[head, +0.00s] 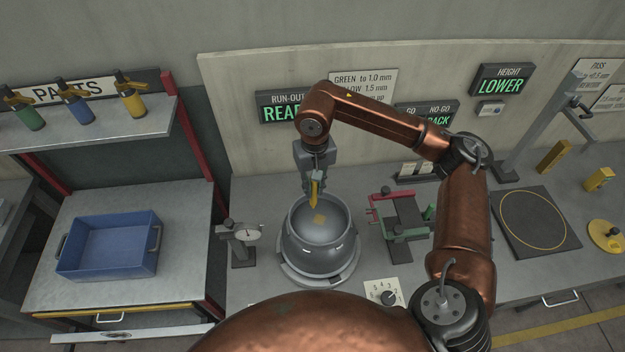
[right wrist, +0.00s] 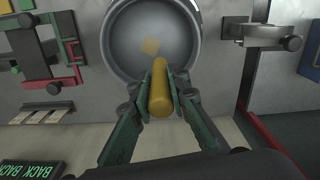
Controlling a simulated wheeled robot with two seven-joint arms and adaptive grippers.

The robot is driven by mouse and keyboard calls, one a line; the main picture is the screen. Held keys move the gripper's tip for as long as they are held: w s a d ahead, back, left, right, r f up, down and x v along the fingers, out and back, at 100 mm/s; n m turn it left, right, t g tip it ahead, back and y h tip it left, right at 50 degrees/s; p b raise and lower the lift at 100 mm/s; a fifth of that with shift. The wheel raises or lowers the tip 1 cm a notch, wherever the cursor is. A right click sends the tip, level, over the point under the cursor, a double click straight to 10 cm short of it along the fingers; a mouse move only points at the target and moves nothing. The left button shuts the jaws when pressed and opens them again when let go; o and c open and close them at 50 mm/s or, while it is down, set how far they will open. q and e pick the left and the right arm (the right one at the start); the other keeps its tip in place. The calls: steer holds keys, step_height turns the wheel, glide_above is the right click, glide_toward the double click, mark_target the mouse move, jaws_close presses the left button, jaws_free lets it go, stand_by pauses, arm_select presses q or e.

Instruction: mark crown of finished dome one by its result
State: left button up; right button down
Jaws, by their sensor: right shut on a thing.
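The grey dome (head: 322,250) sits on a round plate (head: 292,275) on the bench and looks like a wide round shell with a raised rim. A small yellow square patch (head: 319,218) shows in the middle of its round face; the patch also shows in the right wrist view (right wrist: 150,46). My right gripper (head: 315,182) is shut on a yellow marker (right wrist: 161,90), over the far part of the dome. The marker's tip points toward the patch and appears a little apart from it; I cannot tell the exact gap. My left gripper is out of view.
A dial gauge (head: 247,236) stands close left of the dome, and a red and green gauge frame (head: 403,215) stands to the right. Yellow, blue and green markers (head: 131,100) stand on the left shelf above a blue bin (head: 110,245). Lit signs (head: 501,86) line the back wall.

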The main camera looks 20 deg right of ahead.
steer(key=shift+r+p, duration=0.3)
steer(key=shift+r, duration=0.9)
